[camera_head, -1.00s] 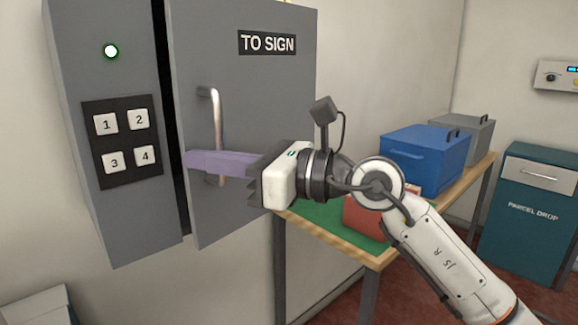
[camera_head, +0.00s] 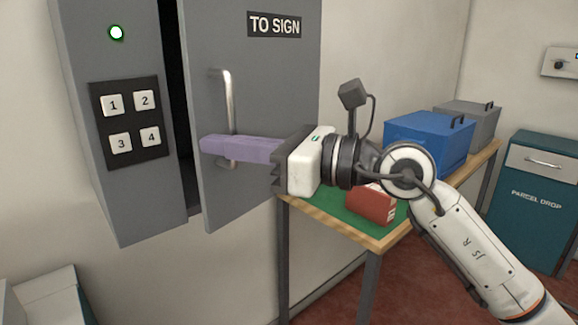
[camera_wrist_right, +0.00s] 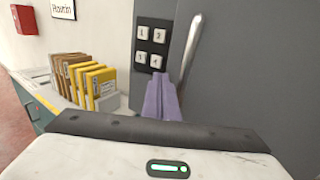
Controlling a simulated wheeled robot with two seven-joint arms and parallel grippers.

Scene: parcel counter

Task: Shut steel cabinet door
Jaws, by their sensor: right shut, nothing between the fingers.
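The grey steel cabinet door (camera_head: 270,70), marked "TO SIGN", stands slightly ajar. A dark gap (camera_head: 180,130) shows between it and the keypad panel (camera_head: 128,122) on its left. A vertical metal handle (camera_head: 227,95) is on the door; it also shows in the wrist view (camera_wrist_right: 190,45). My right gripper (camera_head: 204,145) is shut and empty. Its purple fingers cross in front of the handle's lower part, tips near the door's free edge; I cannot tell whether they touch. They also show in the wrist view (camera_wrist_right: 163,98). My left gripper is out of view.
A table (camera_head: 330,234) with a green top holds a red box (camera_head: 370,206), a blue box (camera_head: 425,145) and a grey box (camera_head: 470,120) beside the cabinet. A teal parcel drop (camera_head: 535,200) stands at right. Yellow and brown envelopes (camera_wrist_right: 98,85) stand left in the wrist view.

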